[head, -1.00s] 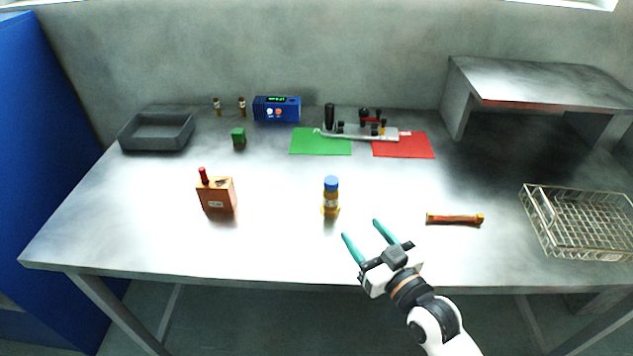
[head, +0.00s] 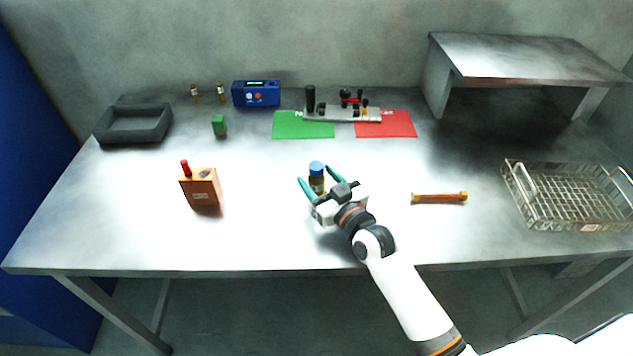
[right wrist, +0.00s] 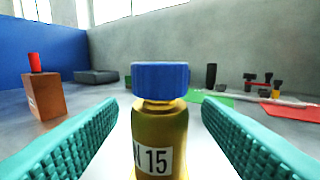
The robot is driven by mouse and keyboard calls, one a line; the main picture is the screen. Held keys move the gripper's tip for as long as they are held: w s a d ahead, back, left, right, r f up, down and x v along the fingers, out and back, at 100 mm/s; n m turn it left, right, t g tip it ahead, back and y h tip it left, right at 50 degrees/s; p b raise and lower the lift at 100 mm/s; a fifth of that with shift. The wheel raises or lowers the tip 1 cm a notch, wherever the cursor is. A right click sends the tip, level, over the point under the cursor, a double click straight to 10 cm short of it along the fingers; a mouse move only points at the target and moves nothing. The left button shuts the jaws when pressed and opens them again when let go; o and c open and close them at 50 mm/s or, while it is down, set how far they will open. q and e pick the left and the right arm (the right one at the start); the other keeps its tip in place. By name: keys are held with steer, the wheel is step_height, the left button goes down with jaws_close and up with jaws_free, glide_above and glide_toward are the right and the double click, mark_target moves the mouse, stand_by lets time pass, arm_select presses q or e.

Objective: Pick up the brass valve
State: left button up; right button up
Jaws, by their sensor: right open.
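The brass valve (head: 317,184) stands upright on the table, a brass-coloured body with a blue cap. In the right wrist view the valve (right wrist: 160,140) is close and central, with a white label reading "15" at its end. My right gripper (head: 318,178) is open, its teal fingers on either side of the valve. In the right wrist view a gap shows between each finger and the valve body. The valve's lower part is hidden by my gripper in the head view. My left gripper is not in view.
An orange-brown box with a red top (head: 203,187) stands to the left. A brass-ended red rod (head: 439,198) lies to the right, before a wire basket (head: 515,190). A grey tray (head: 105,136), green block (head: 219,126), blue device (head: 256,94) and clamp fixture (head: 343,115) sit farther back.

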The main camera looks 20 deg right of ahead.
steer(key=shift+w+a, duration=0.2)
steer(key=shift+w, duration=0.5)
jaws_close()
